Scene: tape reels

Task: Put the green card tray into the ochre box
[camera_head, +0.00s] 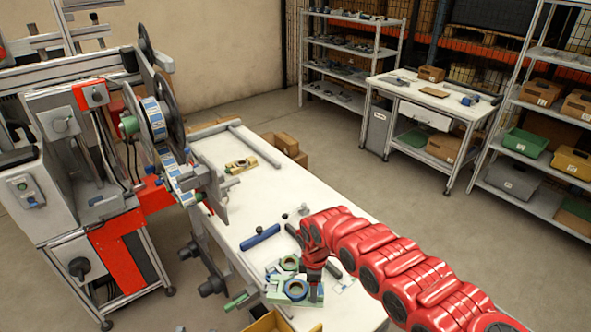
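The green card tray (275,292) lies on the white table near its front end, with dark-centred rings showing on it. The ochre box (262,324) is at the bottom edge of the view, just in front of the tray, and is partly cut off. My red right arm reaches in from the right, and its gripper (316,291) points down at the right end of the tray. The fingers are small and partly hidden, so I cannot tell whether they are open or shut, or touching the tray. My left gripper is not in view.
A blue bar (260,237) and dark tools lie behind the tray. A reel machine (150,120) stands along the left side. Shelves with boxes and a second table (430,95) stand beyond open floor.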

